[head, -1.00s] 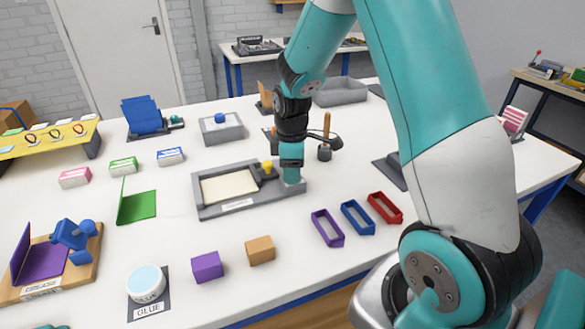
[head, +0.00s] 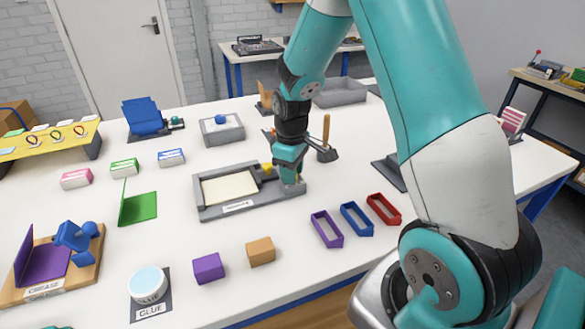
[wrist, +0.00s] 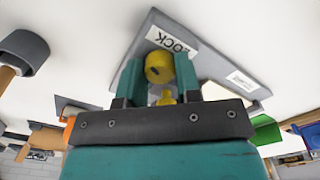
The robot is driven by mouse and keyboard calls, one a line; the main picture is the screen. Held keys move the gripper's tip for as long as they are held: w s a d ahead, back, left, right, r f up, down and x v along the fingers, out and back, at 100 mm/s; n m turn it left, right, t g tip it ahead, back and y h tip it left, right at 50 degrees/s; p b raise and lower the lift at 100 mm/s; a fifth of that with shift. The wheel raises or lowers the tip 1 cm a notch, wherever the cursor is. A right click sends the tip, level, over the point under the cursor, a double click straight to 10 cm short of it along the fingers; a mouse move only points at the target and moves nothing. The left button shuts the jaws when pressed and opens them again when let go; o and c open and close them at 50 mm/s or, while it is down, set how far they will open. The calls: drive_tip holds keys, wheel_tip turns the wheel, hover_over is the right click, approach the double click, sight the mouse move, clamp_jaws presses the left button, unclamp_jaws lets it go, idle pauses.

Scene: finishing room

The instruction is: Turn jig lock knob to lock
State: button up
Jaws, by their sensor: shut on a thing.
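The grey jig (head: 215,209) lies on the white table with a pale panel (head: 229,187) in its recess. My gripper (head: 290,180) points down over the jig's right end. In the wrist view my gripper (wrist: 158,75) is shut on a yellow knob (wrist: 158,66), one finger on each side. A white label (wrist: 172,42) reading LOCK lies beside the knob. A smaller yellow piece (wrist: 166,98) shows closer to the palm. In the head view a yellow part (head: 267,168) sits left of my gripper.
Purple, blue and red frames (head: 357,217) lie right of the jig. A purple block (head: 208,268) and an orange block (head: 260,251) stand in front. A green bracket (head: 138,207) is at left.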

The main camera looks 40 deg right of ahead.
drive_tip(key=m+p, duration=0.1)
drive_tip(key=m, duration=1.2)
drive_tip(key=shift+p, duration=0.35)
idle(0.4)
drive_tip(key=o, duration=0.9)
wheel_tip(320, 180, up, 18)
drive_tip(key=shift+f+b, duration=0.25)
drive_tip(key=shift+b, duration=0.35)
